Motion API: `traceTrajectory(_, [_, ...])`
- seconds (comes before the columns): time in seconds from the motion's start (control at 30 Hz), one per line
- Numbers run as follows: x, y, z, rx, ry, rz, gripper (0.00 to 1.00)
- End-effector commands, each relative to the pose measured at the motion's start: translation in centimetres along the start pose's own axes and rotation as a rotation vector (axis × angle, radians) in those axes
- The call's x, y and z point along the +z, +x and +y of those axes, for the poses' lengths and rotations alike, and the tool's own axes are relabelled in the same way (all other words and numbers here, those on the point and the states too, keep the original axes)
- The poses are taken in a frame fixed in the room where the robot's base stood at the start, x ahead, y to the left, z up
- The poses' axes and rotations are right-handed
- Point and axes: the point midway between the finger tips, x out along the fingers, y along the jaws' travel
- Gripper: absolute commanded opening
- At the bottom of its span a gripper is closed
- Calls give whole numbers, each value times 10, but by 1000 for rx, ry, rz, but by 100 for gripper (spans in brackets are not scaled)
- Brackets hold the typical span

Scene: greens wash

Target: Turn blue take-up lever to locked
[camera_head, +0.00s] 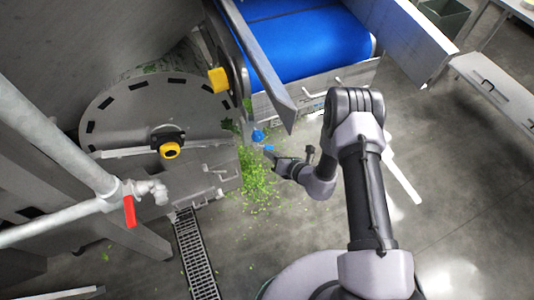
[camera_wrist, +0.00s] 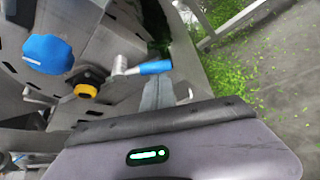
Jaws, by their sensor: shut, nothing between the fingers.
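The take-up lever has a blue grip (camera_wrist: 155,67) on a pale metal arm. In the wrist view the grip points right, roughly level in the picture. In the head view the small blue grip (camera_head: 268,147) shows right beside the tip of my gripper (camera_head: 269,154). My gripper is shut and empty. In the wrist view its grey fingers (camera_wrist: 158,93) reach up to just below the grip; I cannot tell whether they touch it. No locked mark is readable.
A blue conveyor belt (camera_head: 305,35) with a metal side guard (camera_head: 262,65) stands above the lever. A yellow-and-black knob (camera_head: 170,150) and red valve handle (camera_head: 130,211) are left. Green scraps (camera_head: 258,185) litter the floor by a drain grate (camera_head: 196,255). Floor at right is mostly clear.

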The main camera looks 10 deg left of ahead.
Motion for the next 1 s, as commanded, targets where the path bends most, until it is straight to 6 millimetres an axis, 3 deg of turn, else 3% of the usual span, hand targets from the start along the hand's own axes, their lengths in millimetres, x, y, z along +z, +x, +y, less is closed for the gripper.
traceTrajectory(0.23, [13, -7, 1, -113, -193, -1, 0])
traceTrajectory(1.0, [29, -16, 4, -110, -186, -3, 0])
